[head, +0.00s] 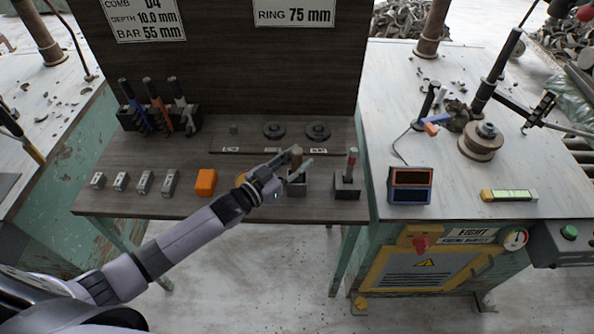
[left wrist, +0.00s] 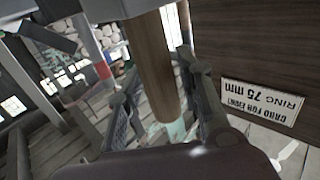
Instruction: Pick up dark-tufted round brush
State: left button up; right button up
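A round brush with a brown wooden handle (head: 296,153) stands upright in a grey block (head: 297,188) on the bench; its tuft is hidden, so its colour cannot be told. My left gripper (head: 289,168) is at this handle, with one finger on each side. In the left wrist view the handle (left wrist: 158,65) hangs large between the two spread fingers (left wrist: 165,95), with gaps visible beside it. A second tool with a red-topped handle (head: 351,162) stands in a dark block to the right. My right gripper is not in view.
An orange block (head: 205,182) and several small metal blocks (head: 143,182) line the bench front. Two black discs (head: 317,131) lie behind the gripper. A tool rack (head: 159,118) stands at the left. A dark panel (head: 225,60) rises behind.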

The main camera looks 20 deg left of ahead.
pick_arm(q)
grip_shut()
jog(key=shift+r, duration=0.15)
